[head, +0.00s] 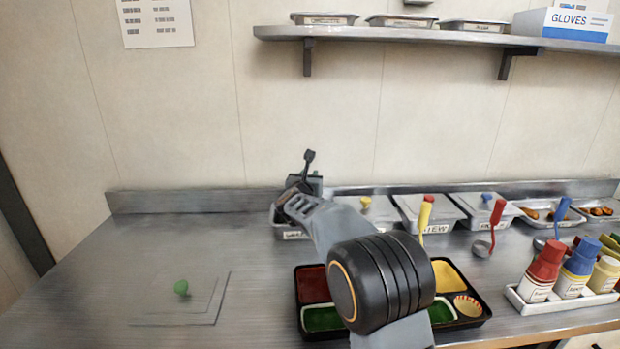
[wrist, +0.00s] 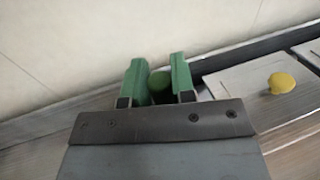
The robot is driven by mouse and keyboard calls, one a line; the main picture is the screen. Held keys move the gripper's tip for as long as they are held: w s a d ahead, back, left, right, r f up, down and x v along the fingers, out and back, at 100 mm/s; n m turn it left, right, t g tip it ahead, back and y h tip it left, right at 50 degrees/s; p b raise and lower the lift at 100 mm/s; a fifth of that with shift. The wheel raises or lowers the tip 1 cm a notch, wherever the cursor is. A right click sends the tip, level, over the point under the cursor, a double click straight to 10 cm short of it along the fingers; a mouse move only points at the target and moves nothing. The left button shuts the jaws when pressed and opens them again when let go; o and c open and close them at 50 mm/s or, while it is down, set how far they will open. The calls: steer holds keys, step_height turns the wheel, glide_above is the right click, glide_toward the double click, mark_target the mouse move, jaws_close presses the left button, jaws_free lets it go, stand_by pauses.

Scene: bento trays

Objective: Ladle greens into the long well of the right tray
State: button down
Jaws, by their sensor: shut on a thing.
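My gripper (head: 300,190) is over the back left of the counter, at the leftmost steel pan (head: 284,231). In the wrist view its green fingers (wrist: 157,62) are shut on a dark green rounded handle (wrist: 159,86), seen end-on. The ladle's bowl is hidden, and the pan's contents are mostly hidden by my arm. Black bento tray parts (head: 478,320) show at the front centre, with red, green and yellow wells and a small striped cup. My arm covers their middle, so I cannot tell whether this is one tray or two.
A lid with a green knob (head: 181,288) lies on the counter at left. Lidded pans (head: 428,212) and ladles with yellow, red (head: 496,212) and blue handles stand to the right. A bottle caddy (head: 562,303) is at front right. A shelf (head: 420,35) hangs above.

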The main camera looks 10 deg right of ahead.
steer(key=shift+r, duration=0.1)
stand_by(0.4)
steer(key=shift+r+p, duration=3.05)
steer(key=shift+r, duration=1.9)
